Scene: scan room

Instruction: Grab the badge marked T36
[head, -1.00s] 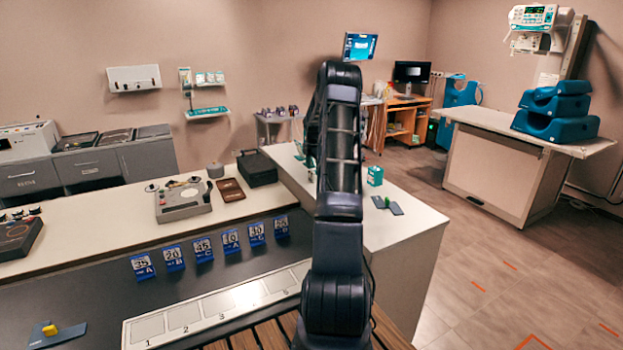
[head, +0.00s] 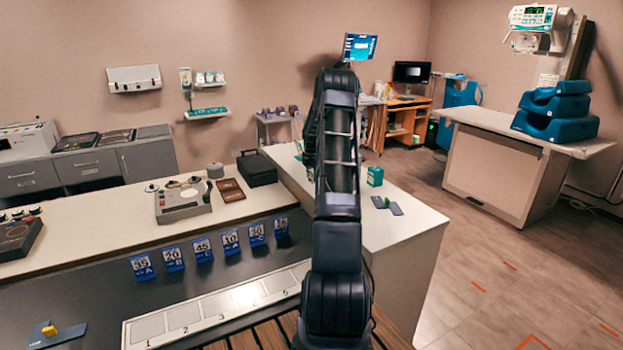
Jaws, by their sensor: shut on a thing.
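I cannot make out a badge marked T36 in the head view. My arm rises through the middle of the picture and bends over at the top, and its far end is hidden behind its own links. My gripper and anything in it cannot be seen. Small greenish items (head: 298,147) show on the white counter (head: 411,222), just left of the arm and partly covered by it. A flat grey piece with a green part (head: 386,203) lies on that counter, right of the arm.
A green box (head: 375,176) stands on the counter. Several blue numbered cards (head: 174,258) stand in a row behind a numbered white strip (head: 184,316). A flat piece with a yellow block (head: 50,330) lies front left. Open floor (head: 480,270) is at right.

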